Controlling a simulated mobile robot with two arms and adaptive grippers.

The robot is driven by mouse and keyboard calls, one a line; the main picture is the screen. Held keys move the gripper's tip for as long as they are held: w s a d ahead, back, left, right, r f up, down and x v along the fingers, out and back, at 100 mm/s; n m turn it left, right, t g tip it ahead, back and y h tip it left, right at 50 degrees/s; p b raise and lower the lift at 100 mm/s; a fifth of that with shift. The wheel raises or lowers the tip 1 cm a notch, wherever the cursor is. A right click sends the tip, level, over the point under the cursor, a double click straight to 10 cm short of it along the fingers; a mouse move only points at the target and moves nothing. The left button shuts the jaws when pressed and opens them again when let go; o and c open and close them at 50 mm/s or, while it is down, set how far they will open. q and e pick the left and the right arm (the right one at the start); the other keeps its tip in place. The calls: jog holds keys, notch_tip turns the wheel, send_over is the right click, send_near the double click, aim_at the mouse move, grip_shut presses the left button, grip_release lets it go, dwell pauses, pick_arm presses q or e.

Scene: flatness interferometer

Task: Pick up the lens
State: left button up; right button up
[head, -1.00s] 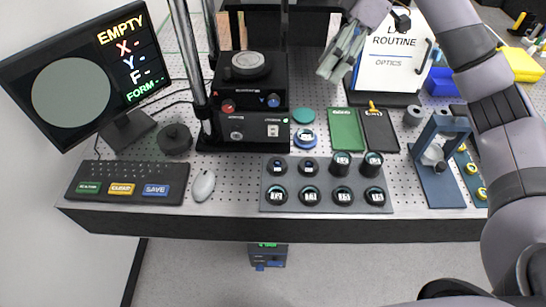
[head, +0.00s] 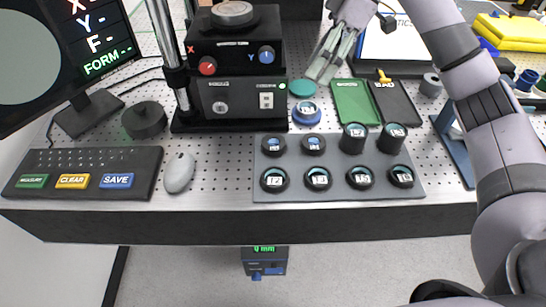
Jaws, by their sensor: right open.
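A round piece with a blue ring and a pale labelled top (head: 306,113) lies on the perforated table, right of the black instrument. A teal disc (head: 302,88) lies just behind it. Several dark round lens-like pieces with numbered tops sit in a grey tray (head: 340,191); two in its back row stand taller (head: 354,138). I cannot tell which piece is the task's lens. My left gripper is out of view.
A green tray (head: 355,102) and a black tray (head: 397,103) lie right of the blue-ringed piece. The black instrument (head: 238,75) with its post stands on the left. A keyboard (head: 82,170) and mouse (head: 179,173) are near the front edge.

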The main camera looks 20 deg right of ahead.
send_near(274, 138)
jog(key=x, duration=0.3)
jog(key=shift+w+a+f+p, duration=0.2)
jog(key=shift+w+f+p, duration=0.05)
jog(key=shift+p, duration=0.05)
jog(key=shift+p+x, duration=0.4)
jog(key=shift+x, duration=2.2)
jog(key=shift+s+d, duration=0.15)
jog(key=shift+s, duration=0.05)
jog(key=shift+c, duration=0.4)
jog(key=c, duration=1.1)
